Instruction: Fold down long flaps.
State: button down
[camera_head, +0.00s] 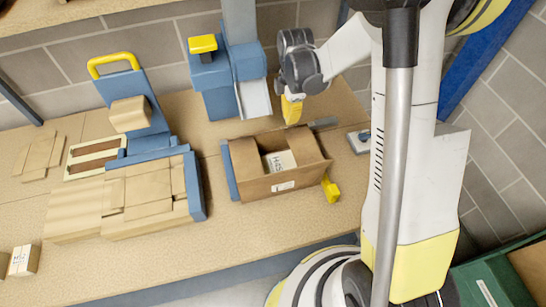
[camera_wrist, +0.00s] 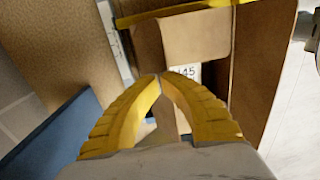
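An open cardboard box (camera_head: 272,188) stands on the bench in the head view, with a white-labelled item (camera_head: 279,160) inside. Brown flap panels show around its opening; the item is partly in view, so the top is not closed over it. In the wrist view a broad flap (camera_wrist: 196,36) and a long brown panel (camera_wrist: 262,75) lie beyond the fingers, with part of the white label (camera_wrist: 184,72) between them. My gripper (camera_head: 291,112) is above the box's back side. Its yellow fingertips (camera_wrist: 162,76) meet, with nothing visible between them. Contact with a flap cannot be told.
A blue fixture with a yellow handle (camera_head: 113,62) and stacked flat cardboard (camera_head: 147,200) stand left of the box. A blue dispenser-like device (camera_head: 214,80) is behind it. A yellow piece (camera_head: 330,188) sits at the box's right. Bare bench (camera_head: 270,222) lies in front.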

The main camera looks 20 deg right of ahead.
jog(key=shift+f+b, duration=0.3)
jog(key=shift+f, duration=0.1)
jog(key=shift+r, duration=0.15)
notch_tip(320, 180, up, 6)
jog(key=p, duration=0.3)
jog(key=shift+f+p, duration=0.2)
jog(key=shift+p, duration=0.15)
notch_tip(320, 180, down, 4)
jog(key=m+b, duration=0.3)
jog(key=m, duration=0.3)
jog(key=shift+f, duration=0.15)
jog(key=shift+f+b, duration=0.15)
jog(key=shift+b, duration=0.15)
dwell(1.4)
